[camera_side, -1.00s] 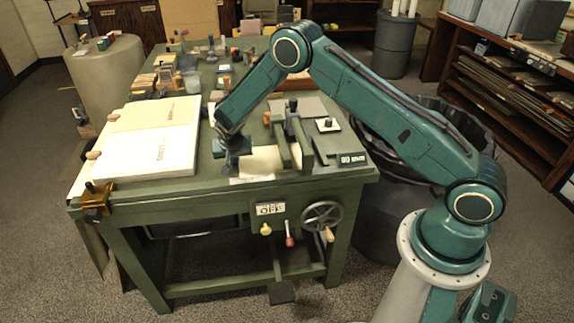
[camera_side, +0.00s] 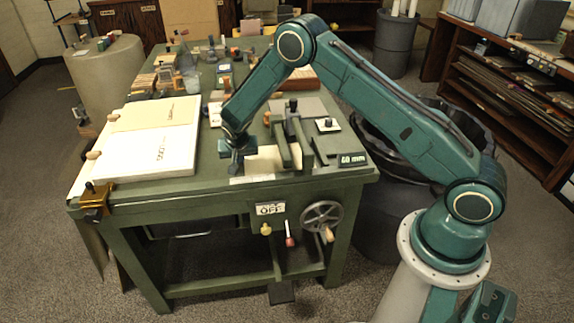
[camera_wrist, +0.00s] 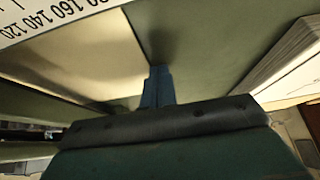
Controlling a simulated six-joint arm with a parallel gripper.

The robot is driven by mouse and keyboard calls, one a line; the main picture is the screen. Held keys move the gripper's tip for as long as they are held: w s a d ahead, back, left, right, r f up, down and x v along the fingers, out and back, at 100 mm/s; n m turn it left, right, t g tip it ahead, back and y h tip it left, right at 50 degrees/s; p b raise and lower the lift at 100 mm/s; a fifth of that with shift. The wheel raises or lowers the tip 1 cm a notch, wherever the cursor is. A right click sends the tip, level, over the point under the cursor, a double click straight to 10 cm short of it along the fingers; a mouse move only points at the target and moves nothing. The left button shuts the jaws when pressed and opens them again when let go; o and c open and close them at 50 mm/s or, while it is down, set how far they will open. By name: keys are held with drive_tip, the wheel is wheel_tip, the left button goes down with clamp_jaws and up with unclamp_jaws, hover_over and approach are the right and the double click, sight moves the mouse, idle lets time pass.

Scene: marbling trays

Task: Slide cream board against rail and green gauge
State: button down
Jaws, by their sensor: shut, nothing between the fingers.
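The cream board (camera_side: 266,159) lies flat near the table's front edge. Its right end runs up to the green upright bars that look like the rail (camera_side: 282,146), which hide that end. A green block, probably the gauge (camera_side: 325,147), lies right of the bars beside a "60 mm" sign. My gripper (camera_side: 237,173) is shut and empty, low at the board's left edge. In the wrist view the shut fingertips (camera_wrist: 158,75) are at the edge of the cream board (camera_wrist: 90,60) and appear to touch it. Contact between board and rail is hidden.
A white scale strip (camera_side: 252,179) lies along the table's front edge. A large pale book or pad (camera_side: 150,150) lies to the left, with bare green table between it and my gripper. Tools and small pots crowd the far table.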

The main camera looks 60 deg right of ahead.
drive_tip(key=shift+s+d, duration=0.75)
drive_tip(key=shift+s, duration=0.35)
idle(0.9)
drive_tip(key=shift+w+a+r, duration=0.15)
drive_tip(key=shift+w+r, duration=0.05)
drive_tip(key=shift+r, duration=0.65)
drive_tip(key=shift+w+a+r, duration=0.1)
drive_tip(key=shift+w+r, duration=0.05)
drive_tip(key=shift+r, duration=0.7)
drive_tip(key=shift+w+a+r, duration=0.15)
drive_tip(key=shift+w+r, duration=0.05)
drive_tip(key=shift+r, duration=0.65)
